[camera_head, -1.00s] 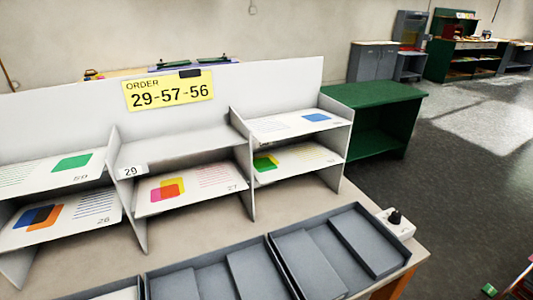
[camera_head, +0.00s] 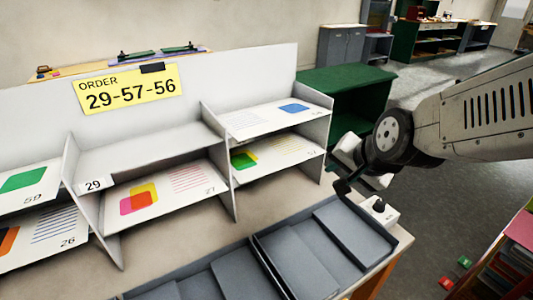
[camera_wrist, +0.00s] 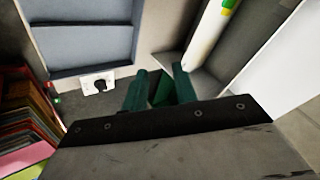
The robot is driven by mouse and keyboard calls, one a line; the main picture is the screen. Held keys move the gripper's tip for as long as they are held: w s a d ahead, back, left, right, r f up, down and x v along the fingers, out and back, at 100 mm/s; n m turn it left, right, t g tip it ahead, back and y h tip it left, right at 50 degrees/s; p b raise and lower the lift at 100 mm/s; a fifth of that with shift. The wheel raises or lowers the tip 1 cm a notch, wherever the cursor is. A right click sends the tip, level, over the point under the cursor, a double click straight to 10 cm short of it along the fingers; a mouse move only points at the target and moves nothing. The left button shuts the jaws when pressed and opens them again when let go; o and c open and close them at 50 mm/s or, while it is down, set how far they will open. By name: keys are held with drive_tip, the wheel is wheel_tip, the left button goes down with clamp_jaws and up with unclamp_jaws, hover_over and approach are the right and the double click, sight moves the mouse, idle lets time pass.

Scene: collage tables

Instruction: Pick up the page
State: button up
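White printed pages lie in the compartments of a grey sorter (camera_head: 240,60). On the right, an upper page (camera_head: 275,118) has a blue shape, and a lower page (camera_head: 280,153) has green and yellow shapes. A page with pink and yellow shapes (camera_head: 185,185) lies in the middle lower compartment. The compartment labelled 29 (camera_head: 150,148) looks empty. A yellow sign (camera_head: 130,92) reads ORDER 29-57-56. My gripper (camera_head: 345,188) is right of the sorter, above the table's right end. In the wrist view its two dark green fingers (camera_wrist: 160,88) stand apart with nothing held between them.
Grey trays (camera_head: 322,245) line the table's front. A white box with a black knob (camera_head: 380,210) sits at the right edge and also shows in the wrist view (camera_wrist: 98,84). A green table (camera_head: 345,78) stands behind. A rack of coloured items (camera_head: 510,255) is at lower right.

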drive_tip(key=w+a+f+m+t, duration=0.4)
drive_tip(key=w+a+f+m, duration=0.15)
drive_tip(key=w+a, duration=0.2)
drive_tip(key=m+t+h, duration=0.2)
drive_tip(key=m+t, duration=0.3)
approach(283, 167)
drive_tip(key=w+f, duration=0.1)
drive_tip(key=w, duration=0.8)
drive_tip(key=shift+w+a+f, duration=0.3)
drive_tip(key=shift+w+f, duration=0.05)
drive_tip(key=shift+w, duration=0.05)
clamp_jaws()
